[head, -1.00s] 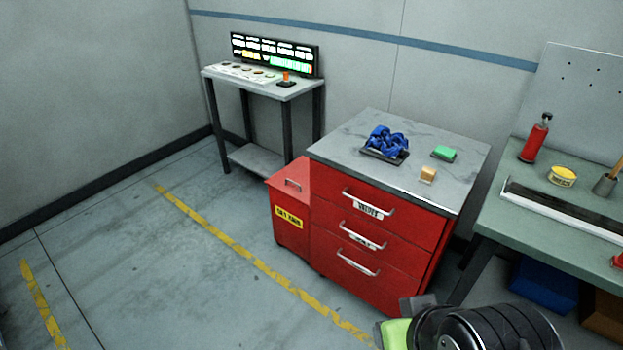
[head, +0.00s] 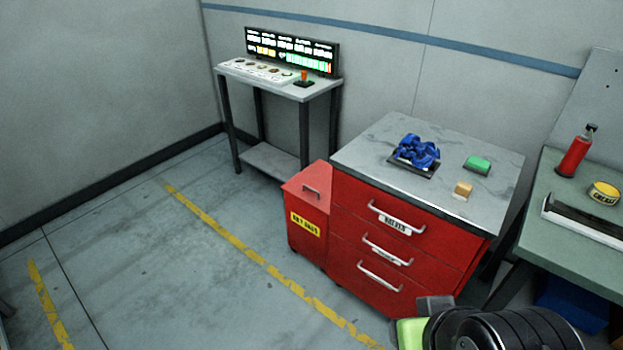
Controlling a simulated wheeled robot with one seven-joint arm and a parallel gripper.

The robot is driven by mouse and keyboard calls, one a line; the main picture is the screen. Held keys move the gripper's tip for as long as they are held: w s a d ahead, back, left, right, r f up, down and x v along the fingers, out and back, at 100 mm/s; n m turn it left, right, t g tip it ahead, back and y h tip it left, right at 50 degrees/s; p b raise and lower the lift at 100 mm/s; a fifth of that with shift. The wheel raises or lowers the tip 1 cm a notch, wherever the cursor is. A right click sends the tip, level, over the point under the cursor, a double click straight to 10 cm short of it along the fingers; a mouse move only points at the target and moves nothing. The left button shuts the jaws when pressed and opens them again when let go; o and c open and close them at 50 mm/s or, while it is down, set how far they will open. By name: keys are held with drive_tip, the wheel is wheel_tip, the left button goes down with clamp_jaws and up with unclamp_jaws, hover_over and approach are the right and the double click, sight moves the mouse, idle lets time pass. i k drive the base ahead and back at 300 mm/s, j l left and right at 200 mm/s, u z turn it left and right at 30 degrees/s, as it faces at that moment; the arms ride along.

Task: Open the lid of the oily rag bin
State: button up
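The oily rag bin (head: 306,240) is a small red box with a yellow label on its front. It stands on the floor against the left side of the red drawer cabinet. Part of my arm shows at the bottom right, in front of the cabinet. A dark grey block and a light green part show at its left end, but no fingertips can be made out. Whether my gripper is open or shut cannot be seen.
The red drawer cabinet (head: 345,265) carries blue rags (head: 416,152), a green block (head: 478,164) and a tan block (head: 462,190). A control table (head: 238,80) stands behind the bin. A green workbench (head: 565,235) is at right. The floor left of the bin is clear.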

sight(313, 186)
drive_tip(key=i+j+z, duration=0.1)
drive_tip(key=i+j, duration=0.3)
drive_tip(key=i+j+z, duration=0.15)
drive_tip(key=i+j, duration=0.25)
drive_tip(key=i+j+z, duration=0.1)
drive_tip(key=i+j, duration=0.3)
drive_tip(key=i+j+z, duration=0.15)
drive_tip(key=i+j, duration=0.25)
drive_tip(key=j, duration=0.15)
drive_tip(key=i+j+z, duration=0.1)
drive_tip(key=i+j, duration=0.2)
drive_tip(key=j, duration=0.2)
drive_tip(key=i+j+z, duration=0.15)
drive_tip(key=i+j, duration=0.2)
drive_tip(key=j, duration=0.25)
drive_tip(key=i+j+z, duration=0.1)
drive_tip(key=i+j, duration=0.2)
drive_tip(key=j, duration=0.25)
drive_tip(key=i+j+z, duration=0.15)
drive_tip(key=j, duration=0.5)
drive_tip(key=i, duration=0.1)
